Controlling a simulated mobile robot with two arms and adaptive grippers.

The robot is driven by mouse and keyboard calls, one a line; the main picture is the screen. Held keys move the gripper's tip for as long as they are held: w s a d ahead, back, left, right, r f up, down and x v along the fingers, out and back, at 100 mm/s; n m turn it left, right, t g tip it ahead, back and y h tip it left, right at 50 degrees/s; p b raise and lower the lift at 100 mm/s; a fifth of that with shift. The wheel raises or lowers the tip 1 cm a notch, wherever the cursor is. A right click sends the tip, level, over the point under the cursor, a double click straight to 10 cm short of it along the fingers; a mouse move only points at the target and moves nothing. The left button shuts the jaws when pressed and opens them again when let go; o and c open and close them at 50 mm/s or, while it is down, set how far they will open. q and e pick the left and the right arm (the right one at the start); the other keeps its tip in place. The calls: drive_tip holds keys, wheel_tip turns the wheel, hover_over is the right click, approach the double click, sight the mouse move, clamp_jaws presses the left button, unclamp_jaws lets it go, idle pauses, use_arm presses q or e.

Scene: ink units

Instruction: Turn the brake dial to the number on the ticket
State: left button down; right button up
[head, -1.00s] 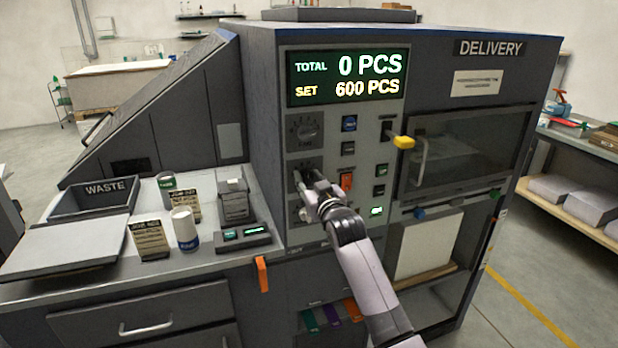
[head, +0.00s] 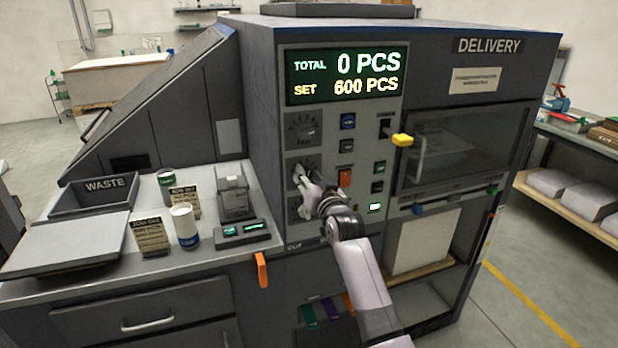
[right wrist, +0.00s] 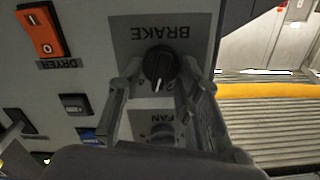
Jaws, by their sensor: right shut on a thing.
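The black brake dial (right wrist: 160,66) sits on a dark plate lettered BRAKE, upside down in the right wrist view. A white pointer line shows on the knob, and the numbers around it are mostly hidden or too small to read. In the head view the dial (head: 301,172) is the middle one in a column on the press panel. My right gripper (right wrist: 158,78) is shut on the dial, one finger on each side. Two job tickets, a front one (head: 150,238) and a rear one (head: 186,201), stand on the left counter; their small print is unreadable. My left gripper is out of view.
The display (head: 346,74) reads TOTAL 0 PCS, SET 600 PCS. An orange dryer switch (right wrist: 42,32) and a yellow-tipped lever (head: 402,140) are close by. Cans stand by the tickets.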

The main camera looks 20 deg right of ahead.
drive_tip(key=o, duration=1.1)
drive_tip(key=s, duration=1.2)
drive_tip(key=shift+d, duration=0.2)
drive_tip(key=shift+f, duration=0.1)
